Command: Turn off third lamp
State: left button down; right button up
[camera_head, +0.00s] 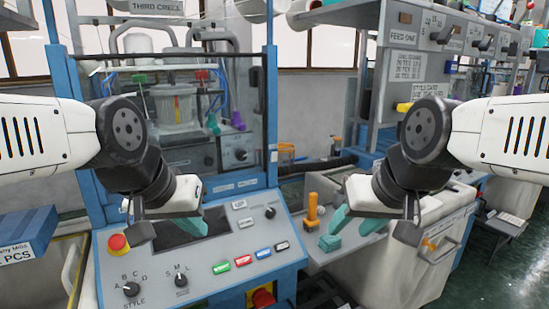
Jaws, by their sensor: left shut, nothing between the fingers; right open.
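A sloped blue-and-grey control panel (205,273) stands in front of me. My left gripper (195,225) is shut and empty, above the panel's dark screen (180,238) and left of the row. My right gripper (336,231), with teal fingers, is open to the right of the panel, near an orange-handled tool (312,212).
The panel also has a red knob (118,243), a style dial (131,289), an S-M-L dial (181,280) and a black knob (270,212). A glazed machine cabinet (185,110) rises behind it. A pale bin (400,270) stands right; a blue box (25,232) is left.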

jog(key=shift+w+a+r+m, duration=0.25)
jog(key=shift+w+r+m, duration=0.05)
jog(key=shift+w, duration=0.3)
jog(key=shift+w+a+r+m, duration=0.25)
jog(key=shift+w+r+m, duration=0.05)
jog(key=shift+w, duration=0.25)
jog(key=c, duration=0.7)
jog(key=w+r+m, duration=0.1)
jog(key=w, duration=0.1)
jog(key=w+a+m, duration=0.1)
jog(key=w, duration=0.1)
jog(key=w+a+r+m+t+y, duration=0.1)
jog(key=w, duration=0.1)
jog(key=shift+w+a+r, duration=0.2)
jog(key=shift+a+r, duration=0.05)
jog(key=shift+r, duration=0.05)
grip_shut()
jog(key=w+a+r+m+t, duration=0.1)
jog(key=w+a+r+m, duration=0.1)
jog(key=w+m, duration=0.2)
jog(key=w+a+r+m+t+y, duration=0.1)
jog(key=w+m, duration=0.3)
jog(key=w, duration=0.7)
jog(key=shift+w+a+r+m+y, duration=0.15)
jog(key=shift+a+r+m+y, duration=0.15)
jog(key=shift+a+r+m, duration=0.15)
jog(key=shift+d, duration=0.1)
